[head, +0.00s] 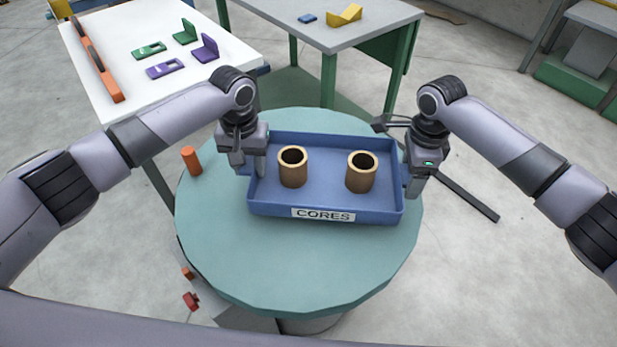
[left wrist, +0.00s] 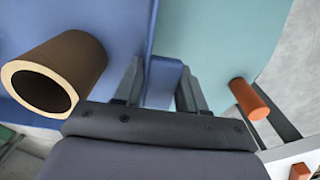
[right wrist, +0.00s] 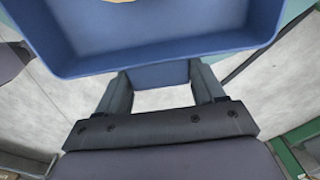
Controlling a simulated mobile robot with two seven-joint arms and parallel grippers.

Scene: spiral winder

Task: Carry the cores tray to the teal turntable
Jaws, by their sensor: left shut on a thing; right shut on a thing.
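The blue cores tray (head: 328,205), with a white CORES label on its front, is over the teal turntable (head: 300,268) in the head view. I cannot tell whether it rests on the top or is just above it. Two brown cores stand upright in it, a left one (head: 292,168) and a right one (head: 361,174). My right gripper (head: 410,185) is shut on the tray's right side, also seen in the right wrist view (right wrist: 162,85).
An orange peg (head: 191,161) stands on the turntable left of the tray. A white table (head: 100,50) with green and purple parts is at the back left. A grey table (head: 310,30) with a yellow piece is behind. The turntable's front is clear.

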